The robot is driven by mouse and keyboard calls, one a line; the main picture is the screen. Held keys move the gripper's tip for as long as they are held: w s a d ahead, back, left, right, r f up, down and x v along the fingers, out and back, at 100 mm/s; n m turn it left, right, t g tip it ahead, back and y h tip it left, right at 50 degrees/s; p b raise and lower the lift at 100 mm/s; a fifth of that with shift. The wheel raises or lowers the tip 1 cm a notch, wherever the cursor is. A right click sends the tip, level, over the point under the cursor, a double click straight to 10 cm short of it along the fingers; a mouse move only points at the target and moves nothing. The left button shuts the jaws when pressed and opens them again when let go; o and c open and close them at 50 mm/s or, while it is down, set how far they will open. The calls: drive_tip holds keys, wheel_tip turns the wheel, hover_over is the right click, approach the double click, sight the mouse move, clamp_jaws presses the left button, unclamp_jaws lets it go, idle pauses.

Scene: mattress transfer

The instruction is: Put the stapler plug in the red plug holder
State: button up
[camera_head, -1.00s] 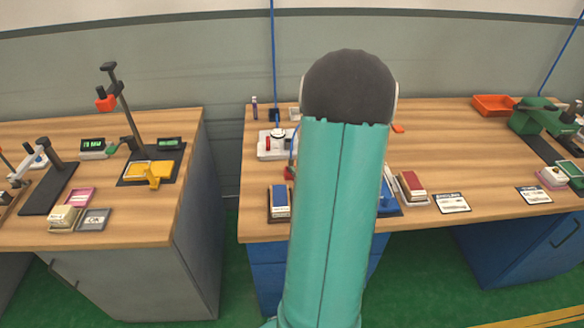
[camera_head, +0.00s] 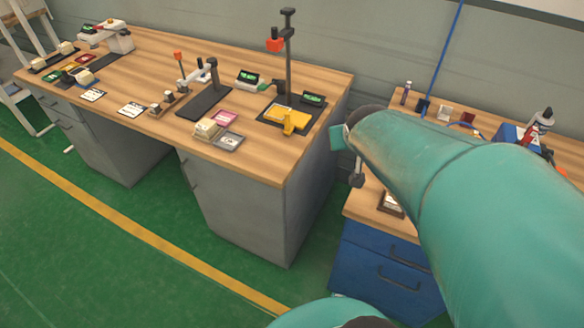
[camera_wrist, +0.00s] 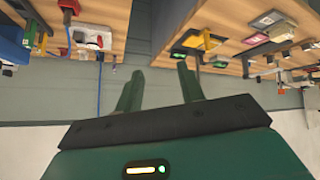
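My gripper (camera_wrist: 158,84) shows in the wrist view with its two green fingers spread apart and nothing between them. The wrist picture is upside down. A blue cable runs from this box. A small red piece (camera_wrist: 69,6) on a blue cable lies near it. I cannot tell which red part is the plug holder or which piece is the stapler plug.
The left bench (camera_head: 262,163) holds a yellow fixture (camera_head: 289,122), a black stand (camera_head: 289,60) and small boxes. A gap separates it from the right bench (camera_head: 367,205). A blue cable (camera_head: 445,60) hangs above the right bench. Green floor is clear in front.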

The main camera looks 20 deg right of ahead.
drive_tip(key=s+a+r+n+g+y, duration=0.1)
drive_tip(key=s+a+r+y, duration=0.1)
drive_tip(key=s+a, duration=0.3)
drive_tip(key=s+a+r+n+g+y, duration=0.1)
drive_tip(key=s+a, duration=0.5)
drive_tip(key=a, duration=0.6)
drive_tip(key=shift+a+r+n+y, duration=0.2)
drive_tip(key=shift+r+n+y, duration=0.2)
drive_tip(key=shift+n+y, duration=0.2)
